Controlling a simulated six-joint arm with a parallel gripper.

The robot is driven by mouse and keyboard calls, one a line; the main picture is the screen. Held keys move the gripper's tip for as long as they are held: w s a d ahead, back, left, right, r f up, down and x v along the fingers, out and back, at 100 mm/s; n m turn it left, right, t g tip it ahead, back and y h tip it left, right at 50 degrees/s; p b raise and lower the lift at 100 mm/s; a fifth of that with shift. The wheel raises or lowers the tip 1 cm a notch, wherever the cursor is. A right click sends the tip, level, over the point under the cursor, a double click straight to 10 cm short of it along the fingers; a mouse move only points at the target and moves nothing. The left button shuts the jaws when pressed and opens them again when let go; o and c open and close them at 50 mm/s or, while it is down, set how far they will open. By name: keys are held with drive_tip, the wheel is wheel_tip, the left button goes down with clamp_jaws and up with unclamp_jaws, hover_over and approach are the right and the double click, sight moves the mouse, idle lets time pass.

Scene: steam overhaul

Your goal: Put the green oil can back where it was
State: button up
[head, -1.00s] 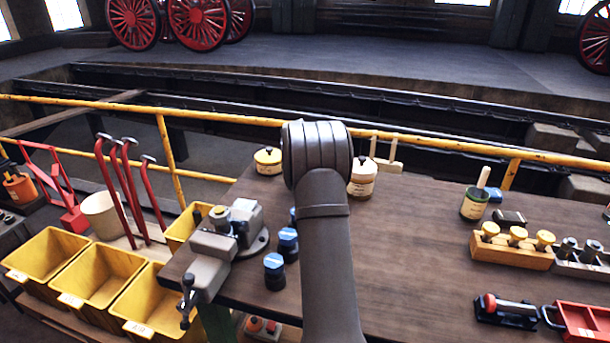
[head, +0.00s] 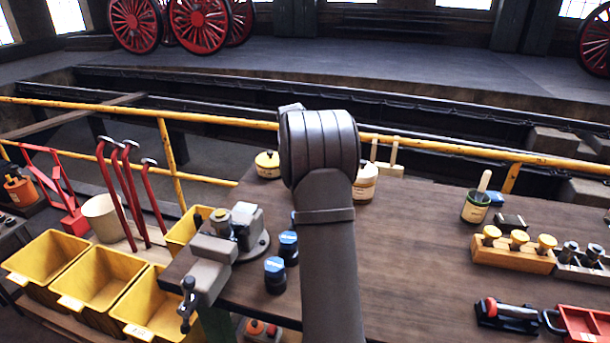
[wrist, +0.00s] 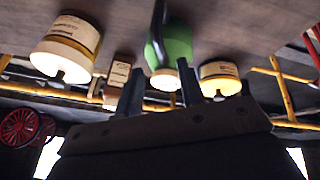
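The green oil can (wrist: 178,44) shows in the wrist view, upside down in that picture, with a pale top and a dark upright part in front of it. It stands on the bench between two yellow-and-cream pots. My gripper (wrist: 160,72) is open, its two dark fingers apart and pointing towards the can. The can appears beyond the fingers; I cannot tell how near it is. In the head view my arm hides the can and the gripper.
A yellow-lidded pot (head: 267,165) and a cream pot (head: 364,183) stand on either side of my arm. A vise (head: 222,250) and blue-capped bottles (head: 275,274) are at left. A brush pot (head: 475,206) and wooden rack (head: 513,254) are at right.

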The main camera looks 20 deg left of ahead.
drive_tip(key=shift+v, duration=2.35)
drive_tip(key=shift+f, duration=0.15)
drive_tip(key=x, duration=1.2)
drive_tip(key=shift+w, duration=0.1)
drive_tip(key=shift+r, duration=1.75)
